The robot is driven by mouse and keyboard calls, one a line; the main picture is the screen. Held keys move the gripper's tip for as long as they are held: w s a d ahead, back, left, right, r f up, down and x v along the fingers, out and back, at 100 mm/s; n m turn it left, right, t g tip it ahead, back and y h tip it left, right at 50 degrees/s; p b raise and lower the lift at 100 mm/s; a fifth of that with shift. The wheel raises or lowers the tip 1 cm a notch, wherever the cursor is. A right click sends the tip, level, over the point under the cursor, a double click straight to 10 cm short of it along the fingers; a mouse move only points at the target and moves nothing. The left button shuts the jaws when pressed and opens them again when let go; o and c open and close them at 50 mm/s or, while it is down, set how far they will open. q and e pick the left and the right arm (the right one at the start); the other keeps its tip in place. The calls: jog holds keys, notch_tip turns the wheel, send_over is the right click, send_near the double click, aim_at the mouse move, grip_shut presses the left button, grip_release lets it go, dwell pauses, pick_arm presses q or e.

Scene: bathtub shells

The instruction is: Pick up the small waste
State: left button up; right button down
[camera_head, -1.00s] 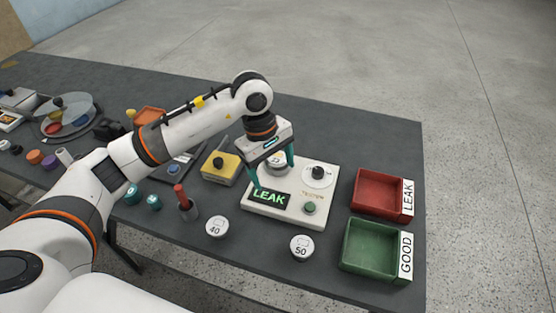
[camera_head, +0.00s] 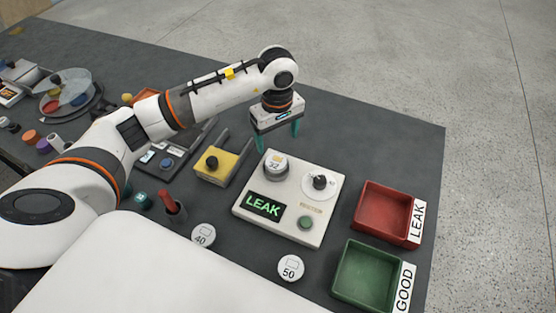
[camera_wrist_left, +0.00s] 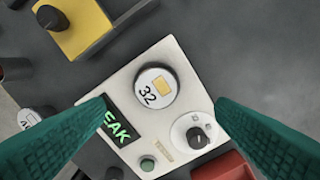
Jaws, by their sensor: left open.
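No thing plainly marked as waste shows. A round white piece marked 32 (camera_head: 275,166) sits on the white tester box (camera_head: 322,237), whose screen (camera_head: 263,205) reads LEAK in green. In the left wrist view the 32 piece (camera_wrist_left: 156,88) lies below and between my open green fingers, touching neither. My left gripper (camera_head: 277,144) is open and empty, just behind the tester in the head view; it also shows in the left wrist view (camera_wrist_left: 161,103). Two similar pieces, marked 40 (camera_head: 203,235) and 50 (camera_head: 291,267), lie on the table in front. My right gripper is not in view.
A red tray labelled LEAK (camera_head: 360,222) and a green tray labelled GOOD (camera_head: 339,284) stand at the right, both empty. A yellow block (camera_head: 228,163) and a red-handled tool (camera_head: 168,200) are left of the tester. The back right of the table (camera_head: 385,145) is clear.

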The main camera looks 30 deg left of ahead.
aim_at(276, 161)
pick_arm(q)
jog(key=shift+s+f, duration=0.2)
jog(key=shift+f, duration=0.9)
jog(key=shift+w+f+p, duration=0.15)
jog(key=shift+f+p, duration=0.15)
jog(key=shift+f, duration=0.35)
jog(key=f, duration=0.1)
jog(key=f+p, duration=0.2)
jog(key=shift+s+a+f, duration=0.1)
jog(key=shift+s+f, duration=0.15)
jog(key=shift+w+f, duration=0.1)
jog(key=shift+f, duration=0.5)
jog(key=c, duration=1.2)
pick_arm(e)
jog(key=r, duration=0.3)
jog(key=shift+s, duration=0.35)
pick_arm(q)
jog(key=shift+r, duration=0.1)
